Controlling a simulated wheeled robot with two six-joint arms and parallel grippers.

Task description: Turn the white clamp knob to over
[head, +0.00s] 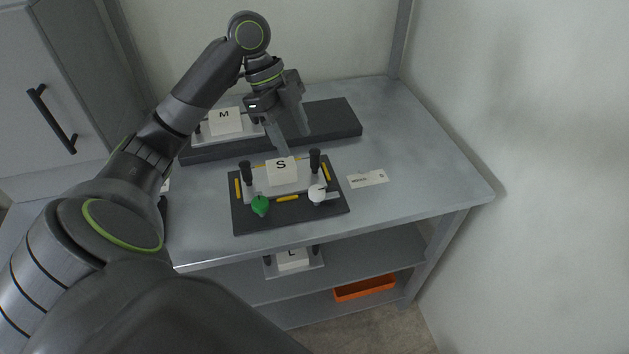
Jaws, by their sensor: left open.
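The white clamp knob (317,193) sits at the front right of a dark base plate (290,219) on the grey table. A short light lever or tab beside it points right. A green knob (260,205) sits at the front left of the same plate. A former block marked S (282,171) stands behind them, between two black posts. My left gripper (293,143) is open and empty, pointing down above and behind the S block, apart from the white knob. My right gripper is not in view.
A dark raised rack (336,119) at the back holds a block marked M (225,121). A paper label (367,179) lies right of the plate. A block marked L (293,260) and an orange bin (364,288) are on lower shelves. The table's right side is clear.

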